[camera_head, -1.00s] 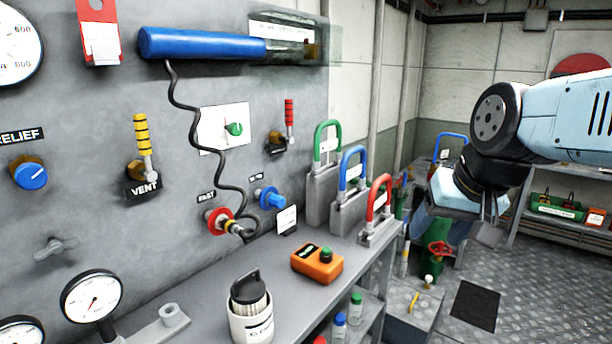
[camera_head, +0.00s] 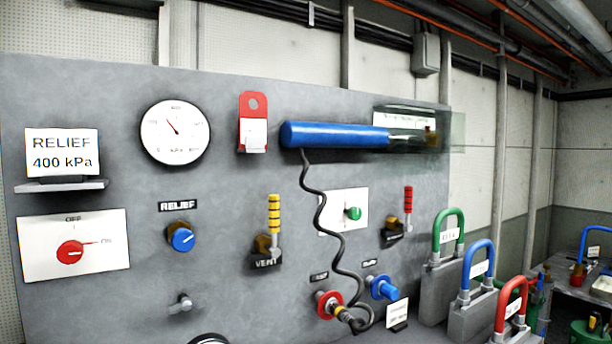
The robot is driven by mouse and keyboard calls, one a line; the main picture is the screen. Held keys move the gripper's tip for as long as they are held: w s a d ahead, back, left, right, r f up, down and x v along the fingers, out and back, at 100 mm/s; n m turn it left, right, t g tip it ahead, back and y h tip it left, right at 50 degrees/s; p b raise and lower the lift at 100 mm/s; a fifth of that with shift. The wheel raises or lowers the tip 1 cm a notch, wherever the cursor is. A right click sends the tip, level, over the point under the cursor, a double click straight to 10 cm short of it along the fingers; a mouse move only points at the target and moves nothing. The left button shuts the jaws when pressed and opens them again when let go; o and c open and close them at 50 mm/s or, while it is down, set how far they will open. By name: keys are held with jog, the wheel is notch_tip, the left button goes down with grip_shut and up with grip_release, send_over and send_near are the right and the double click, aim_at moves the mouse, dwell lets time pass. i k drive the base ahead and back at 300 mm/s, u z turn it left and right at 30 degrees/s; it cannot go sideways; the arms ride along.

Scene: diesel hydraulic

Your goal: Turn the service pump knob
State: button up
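A red knob (camera_head: 70,252) sits on a white plate (camera_head: 38,262) at the lower left of the grey panel. The plate is marked OFF above and ON at the right, and the knob's pointer seems to aim right, towards ON. A green knob (camera_head: 353,213) sits on another white plate (camera_head: 340,195) near the panel's middle. A blue knob (camera_head: 181,237) lies under a RELIEF label. No readable label names the service pump. My gripper is out of view.
A coiled black cord (camera_head: 319,208) hangs from a blue cylinder (camera_head: 335,136) past the green knob's plate to a red fitting (camera_head: 328,304). A yellow VENT lever (camera_head: 274,215) and a red-handled lever (camera_head: 408,200) stick out. Coloured padlocks (camera_head: 448,230) stand at the right.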

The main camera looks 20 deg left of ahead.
aim_at(71, 251)
jog(key=z, duration=0.85)
jog(key=i, duration=0.1)
jog(key=u, duration=3.15)
jog(key=k, duration=0.55)
jog(key=u, duration=0.15)
jog(key=i, duration=0.55)
jog(key=z, duration=0.1)
